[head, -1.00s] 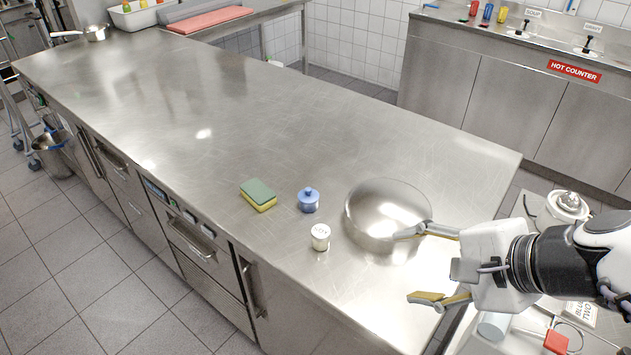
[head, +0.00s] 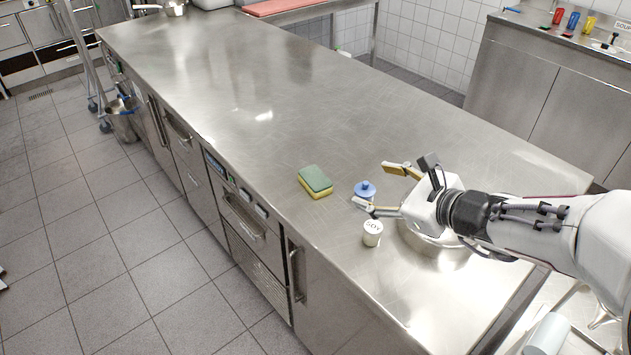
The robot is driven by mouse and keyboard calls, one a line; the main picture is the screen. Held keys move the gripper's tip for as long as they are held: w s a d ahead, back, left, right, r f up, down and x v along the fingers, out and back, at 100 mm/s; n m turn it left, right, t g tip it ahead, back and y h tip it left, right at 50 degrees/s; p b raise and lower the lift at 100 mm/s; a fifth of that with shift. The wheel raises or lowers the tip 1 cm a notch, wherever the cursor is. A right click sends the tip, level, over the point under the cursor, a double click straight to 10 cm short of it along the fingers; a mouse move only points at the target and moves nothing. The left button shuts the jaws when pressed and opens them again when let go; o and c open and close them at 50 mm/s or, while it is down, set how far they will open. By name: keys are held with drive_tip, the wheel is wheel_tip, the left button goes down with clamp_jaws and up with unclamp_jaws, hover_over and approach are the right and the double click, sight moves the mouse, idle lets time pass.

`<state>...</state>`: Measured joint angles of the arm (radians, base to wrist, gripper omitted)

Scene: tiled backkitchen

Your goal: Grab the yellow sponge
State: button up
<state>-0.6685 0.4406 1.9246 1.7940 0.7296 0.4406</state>
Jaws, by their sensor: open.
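The yellow sponge (head: 316,182) with a green top lies flat on the steel counter (head: 300,110), near its front edge. My gripper (head: 373,186) is open and empty, to the right of the sponge and apart from it. Its fingers point left, one on the far side and one on the near side. The blue lidded pot (head: 365,190) shows between the sponge and my gripper, partly hidden by the near finger.
A small white labelled jar (head: 372,233) stands just below the near finger. The steel pan (head: 436,238) is largely hidden under my gripper and arm. The counter is clear to the left of and behind the sponge.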

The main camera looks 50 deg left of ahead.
sight(318, 181)
drive_tip(key=a+f+m, duration=0.2)
drive_tip(key=a+f, duration=0.1)
drive_tip(key=a+f+m, duration=0.1)
drive_tip(key=a+f, duration=0.2)
drive_tip(key=a, duration=0.1)
drive_tip(key=a+f+m+t, duration=0.1)
drive_tip(key=a+f+m, duration=0.1)
drive_tip(key=a+f, duration=0.1)
drive_tip(key=shift+w+a+m, duration=0.15)
drive_tip(key=shift+w+m, duration=0.15)
drive_tip(key=shift+w, duration=0.1)
drive_tip(key=shift+a, duration=0.1)
drive_tip(key=shift+x, duration=3.35)
drive_tip(key=shift+a+f, duration=0.1)
drive_tip(key=shift+s+a+f, duration=0.1)
drive_tip(key=shift+a+f, duration=0.25)
drive_tip(key=shift+a, duration=0.25)
drive_tip(key=shift+s+a+f, duration=0.1)
drive_tip(key=shift+a+f, duration=0.25)
drive_tip(key=shift+a, duration=0.25)
drive_tip(key=shift+x, duration=1.1)
drive_tip(key=c, duration=0.8)
